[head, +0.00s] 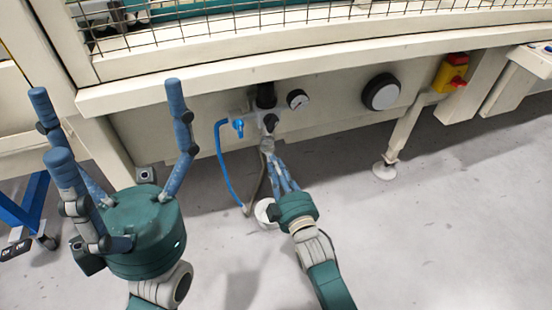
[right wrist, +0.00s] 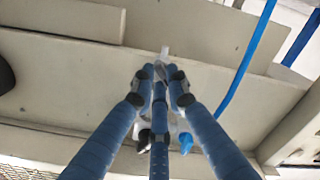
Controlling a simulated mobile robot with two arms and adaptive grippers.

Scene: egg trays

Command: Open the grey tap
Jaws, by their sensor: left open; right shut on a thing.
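The grey tap (head: 267,144) is a small light grey piece below the black regulator on the machine's front panel. My right gripper (head: 270,160) has its blue fingers drawn together on it from below. In the right wrist view the right gripper's fingertips (right wrist: 160,72) meet around the grey tap (right wrist: 165,51), and only a short pale end sticks out beyond them. The fingers hide most of the tap, so I cannot tell how its handle is turned. My left gripper (head: 105,112) is wide open and empty, held up at the left, away from the tap.
A blue valve (head: 238,126) with a blue hose (head: 223,165) is just left of the tap. A black regulator (head: 266,95) and a gauge (head: 298,99) sit above. A black round knob (head: 381,91) and a red-yellow switch (head: 454,72) are further right. The right floor is mostly clear.

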